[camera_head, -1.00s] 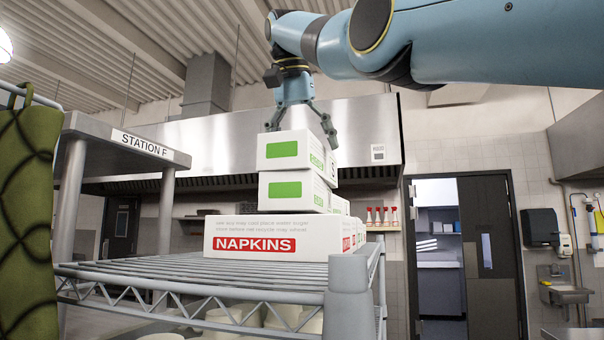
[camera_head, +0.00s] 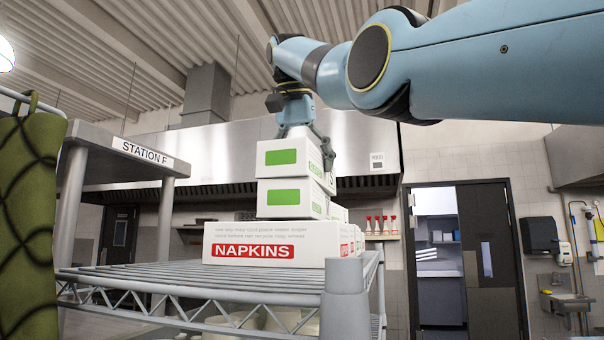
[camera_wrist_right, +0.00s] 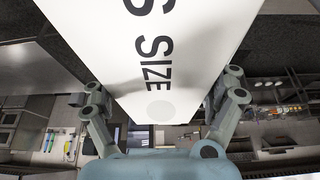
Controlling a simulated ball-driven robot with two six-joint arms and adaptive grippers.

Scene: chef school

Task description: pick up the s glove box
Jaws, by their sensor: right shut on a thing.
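The S glove box (camera_head: 283,157) is white with a green label and is the top one of two similar boxes. In the right wrist view the white box (camera_wrist_right: 150,50) fills the upper middle, with "S SIZE" printed on it. My right gripper (camera_head: 300,140) comes from above and is shut on this box, a finger on each side. In the right wrist view the gripper (camera_wrist_right: 160,110) shows both fingers against the box's sides. The second green-labelled box (camera_head: 290,198) is directly below. My left gripper is not in view.
The boxes stand on a white napkins box (camera_head: 285,240) on a grey wire shelf (camera_head: 170,280). A "Station F" shelf (camera_head: 142,152) and a green quilted item (camera_head: 28,200) are at the left. Free room shows on the shelf's left part.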

